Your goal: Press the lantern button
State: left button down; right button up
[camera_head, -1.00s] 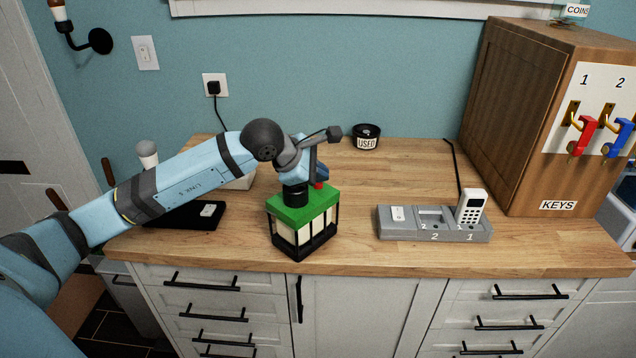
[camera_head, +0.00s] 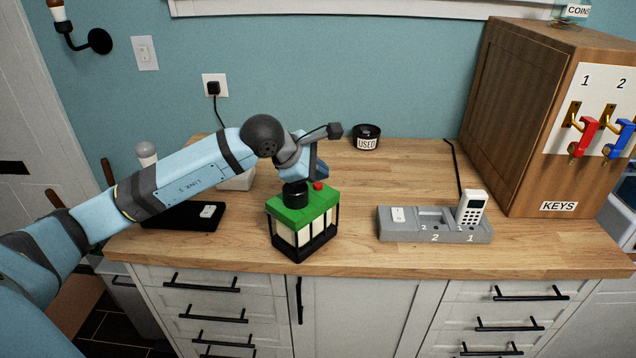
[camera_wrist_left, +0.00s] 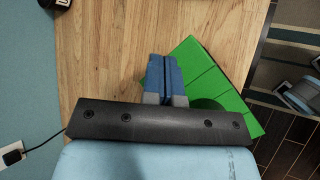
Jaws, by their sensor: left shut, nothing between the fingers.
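The lantern (camera_head: 303,228) stands upright on the wooden counter, with a green top, a black frame and cream panels. Its red button (camera_head: 318,186) sits on the top, toward the back. My left gripper (camera_head: 320,174) is just above and behind the button, with blue fingers pointing down; I cannot tell whether they touch it. In the left wrist view the blue fingers (camera_wrist_left: 165,62) are shut and empty beside the green lantern top (camera_wrist_left: 218,72). The button does not show there. My right gripper is not in view.
A grey holder (camera_head: 400,232) with a white handset (camera_head: 470,207) stands right of the lantern. A black tray (camera_head: 175,216) lies left, below my left arm. A round black container (camera_head: 366,136) is at the back, and a wooden key cabinet (camera_head: 520,110) at right. Counter between is clear.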

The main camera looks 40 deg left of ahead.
aim_at(319, 185)
pick_arm(q)
jog(key=shift+r, duration=0.1)
jog(key=shift+r+p, duration=0.35)
jog(key=shift+r, duration=0.3)
jog(key=shift+r+p, duration=0.75)
jog(key=shift+r, duration=1.65)
notch_tip(319, 185, up, 3)
jog(key=p, duration=1.5)
jog(key=shift+r+p, duration=0.1)
jog(key=shift+p, duration=0.2)
jog(key=shift+s, duration=0.1)
